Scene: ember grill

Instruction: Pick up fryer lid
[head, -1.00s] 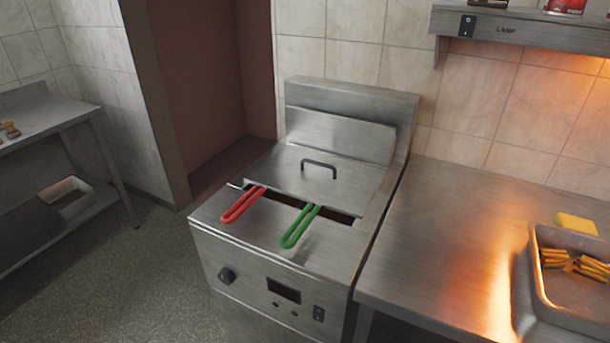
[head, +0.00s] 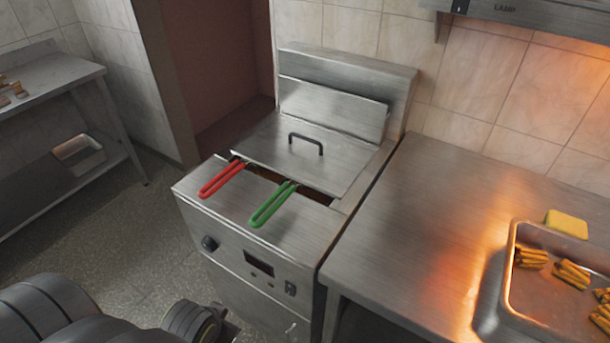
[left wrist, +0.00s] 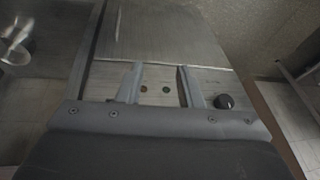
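The fryer lid (head: 270,152) is a flat steel plate with a dark bar handle (head: 307,142). It lies on top of the steel fryer (head: 290,230), covering most of the vat, with a dark gap along its front edge. My left arm enters the head view at the bottom left, low and in front of the fryer, well away from the lid. In the left wrist view my left gripper (left wrist: 160,72) has its fingers apart with nothing between them. It faces a steel panel with a black knob (left wrist: 224,101). My right gripper is not in view.
A red basket handle (head: 221,179) and a green basket handle (head: 272,204) stick out in front of the lid. A steel counter (head: 410,220) stands right of the fryer, with a tray of fries (head: 510,275) and a yellow sponge (head: 567,224). A steel table (head: 50,85) stands at left.

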